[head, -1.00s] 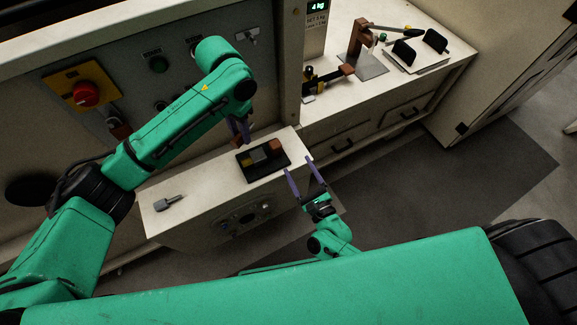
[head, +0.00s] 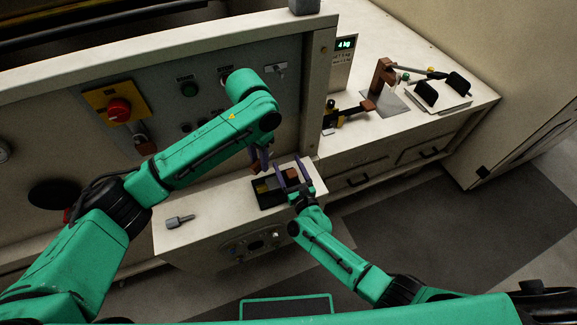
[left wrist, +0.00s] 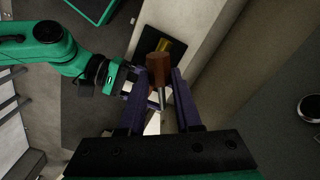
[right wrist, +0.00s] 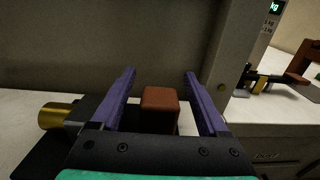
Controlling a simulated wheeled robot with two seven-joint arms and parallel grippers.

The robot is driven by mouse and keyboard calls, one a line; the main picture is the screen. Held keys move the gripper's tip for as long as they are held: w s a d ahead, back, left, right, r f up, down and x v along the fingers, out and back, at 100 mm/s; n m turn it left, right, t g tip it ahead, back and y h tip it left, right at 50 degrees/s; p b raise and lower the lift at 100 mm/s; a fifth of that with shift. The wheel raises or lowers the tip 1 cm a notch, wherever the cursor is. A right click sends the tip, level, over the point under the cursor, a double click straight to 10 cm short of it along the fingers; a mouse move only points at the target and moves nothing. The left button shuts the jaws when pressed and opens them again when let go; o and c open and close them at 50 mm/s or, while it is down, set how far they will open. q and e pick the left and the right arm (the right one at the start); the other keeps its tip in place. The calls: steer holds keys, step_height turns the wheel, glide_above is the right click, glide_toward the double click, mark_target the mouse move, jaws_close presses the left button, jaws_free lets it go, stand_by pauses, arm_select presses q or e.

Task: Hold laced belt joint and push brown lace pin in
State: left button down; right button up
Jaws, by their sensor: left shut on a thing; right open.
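My left gripper (head: 262,160) is shut on the brown lace pin (left wrist: 158,66), seen in the left wrist view as a brown head with a thin metal shaft. In the head view the pin hangs just behind the black base (head: 266,202). This base, on the white ledge, carries a yellow piece (head: 263,188) and a brown block (head: 291,174); I cannot tell which part is the laced joint. My right gripper (head: 291,180) is open, with one finger on each side of the brown block. The block also shows between the fingers in the right wrist view (right wrist: 160,100).
A grey tool (head: 180,221) lies on the left of the ledge (head: 205,227). The panel with a red button (head: 119,108) rises behind. A counter at right holds a brown stand (head: 383,77) and a scale display (head: 345,44). The ledge between tool and base is clear.

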jaws_close()
arm_select(q)
steer(key=s+a+f+m, duration=0.1)
steer(key=a+f+m, duration=0.1)
steer(key=a+f, duration=0.2)
steer(key=s+a+f+m, duration=0.1)
steer(key=a+f+m, duration=0.1)
steer(key=a+f, duration=0.2)
steer(key=s+a+f+m, duration=0.1)
steer(key=a+f+m, duration=0.1)
steer(key=a+f, duration=0.3)
steer(key=shift+s+a+f, duration=0.1)
steer(key=shift+s+f, duration=0.15)
steer(key=shift+f, duration=0.25)
